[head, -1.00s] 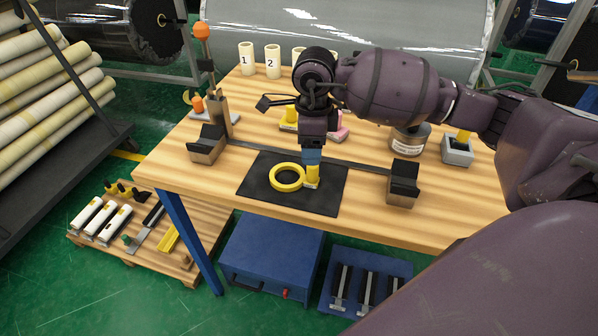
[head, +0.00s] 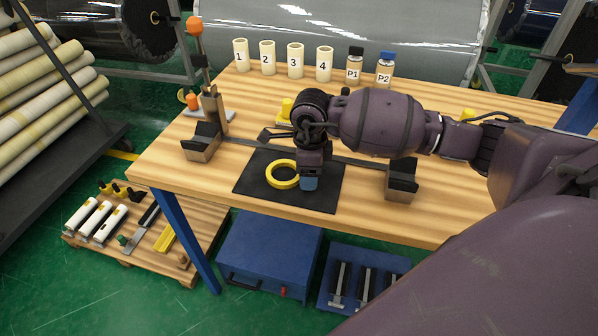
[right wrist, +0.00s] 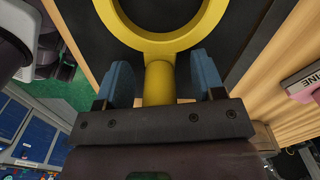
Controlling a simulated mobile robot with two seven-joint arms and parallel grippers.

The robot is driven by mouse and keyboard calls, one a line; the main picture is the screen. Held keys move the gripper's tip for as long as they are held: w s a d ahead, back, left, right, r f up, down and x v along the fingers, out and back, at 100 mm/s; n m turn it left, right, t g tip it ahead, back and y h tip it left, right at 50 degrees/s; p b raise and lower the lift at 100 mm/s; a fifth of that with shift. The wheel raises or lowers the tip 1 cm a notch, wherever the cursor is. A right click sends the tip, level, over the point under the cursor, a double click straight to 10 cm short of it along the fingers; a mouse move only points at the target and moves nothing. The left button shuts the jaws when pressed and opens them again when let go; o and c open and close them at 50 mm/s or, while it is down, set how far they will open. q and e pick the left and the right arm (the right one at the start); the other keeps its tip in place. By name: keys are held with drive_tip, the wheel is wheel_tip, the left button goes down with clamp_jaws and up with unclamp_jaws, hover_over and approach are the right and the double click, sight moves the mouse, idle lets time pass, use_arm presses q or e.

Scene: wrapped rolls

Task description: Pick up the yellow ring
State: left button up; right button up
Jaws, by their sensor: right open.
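The yellow ring (head: 269,176) lies on a black mat (head: 250,186) on the wooden table in the head view. In the right wrist view its band (right wrist: 158,42) and short yellow stem show close up. My right gripper (head: 309,183) is low over the mat at the ring's right side, pointing down. In the right wrist view my right gripper (right wrist: 160,80) is open. Its two blue fingers stand on either side of the stem, with a gap visible on each side. In the head view the gripper hides the stem. My left gripper is not in view.
Dark V-shaped blocks stand left (head: 202,142) and right (head: 402,180) of the mat, with a dark bar between them. Numbered cream cylinders (head: 267,57) and two jars (head: 385,69) stand at the back. An orange-topped post (head: 194,26) stands at the left.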

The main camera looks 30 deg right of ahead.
drive_tip(key=c, duration=1)
